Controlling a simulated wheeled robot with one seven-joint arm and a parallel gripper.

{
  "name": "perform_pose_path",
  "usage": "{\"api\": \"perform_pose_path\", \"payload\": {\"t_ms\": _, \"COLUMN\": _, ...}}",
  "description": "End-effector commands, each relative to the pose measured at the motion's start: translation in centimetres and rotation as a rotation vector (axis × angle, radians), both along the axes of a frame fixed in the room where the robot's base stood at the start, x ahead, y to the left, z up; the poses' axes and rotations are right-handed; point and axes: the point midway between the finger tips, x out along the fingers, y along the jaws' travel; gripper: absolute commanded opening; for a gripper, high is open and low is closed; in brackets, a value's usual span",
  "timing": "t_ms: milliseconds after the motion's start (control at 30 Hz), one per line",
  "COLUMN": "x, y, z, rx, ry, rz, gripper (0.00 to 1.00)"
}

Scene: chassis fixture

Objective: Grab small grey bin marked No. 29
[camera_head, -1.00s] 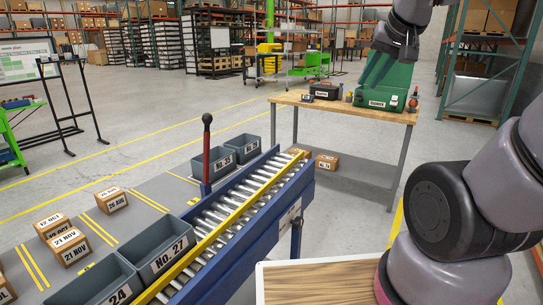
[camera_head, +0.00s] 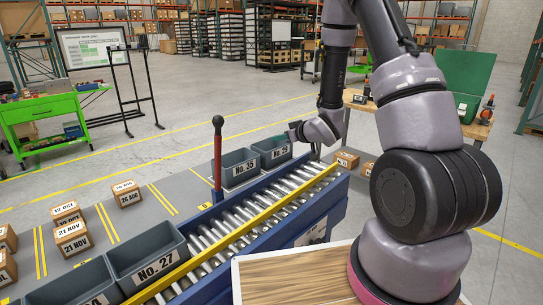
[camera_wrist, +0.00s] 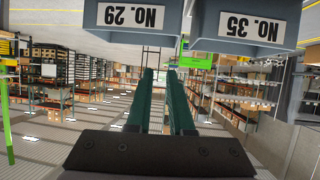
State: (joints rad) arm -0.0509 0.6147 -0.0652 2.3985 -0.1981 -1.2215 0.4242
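The grey bin No. 29 (camera_head: 273,152) stands at the far end of the grey table, along the conveyor, in the head view. In the wrist view, which is upside down, bin No. 29 (camera_wrist: 135,17) is at the top, label facing the camera. The similar bin No. 35 (camera_head: 240,172) sits right beside it, and also shows in the wrist view (camera_wrist: 247,27). My gripper (camera_head: 290,136) is close to bin No. 29 in the head view. In the wrist view its two teal fingers (camera_wrist: 163,75) are apart with nothing between them. Contact with the bin cannot be told.
The roller conveyor (camera_head: 245,222) with its yellow rail runs beside the bins. A red post with a black knob (camera_head: 218,150) stands by bin No. 35. A workbench (camera_head: 470,128) is behind my arm.

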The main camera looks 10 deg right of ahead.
Motion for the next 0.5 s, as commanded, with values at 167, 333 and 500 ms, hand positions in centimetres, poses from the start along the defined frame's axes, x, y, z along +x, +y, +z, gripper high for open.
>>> {"api": "perform_pose_path", "payload": {"t_ms": 167, "x": -0.9, "y": 1.7, "z": -2.7, "rx": 0.031, "ry": -0.020, "rz": 0.079, "gripper": 0.20}}
{"api": "perform_pose_path", "payload": {"t_ms": 333, "x": 0.1, "y": 2.9, "z": -3.7, "rx": 0.039, "ry": -0.029, "rz": 0.102, "gripper": 0.20}}
{"api": "perform_pose_path", "payload": {"t_ms": 500, "x": 2.2, "y": 4.3, "z": -4.7, "rx": 0.039, "ry": -0.029, "rz": 0.100, "gripper": 0.20}}
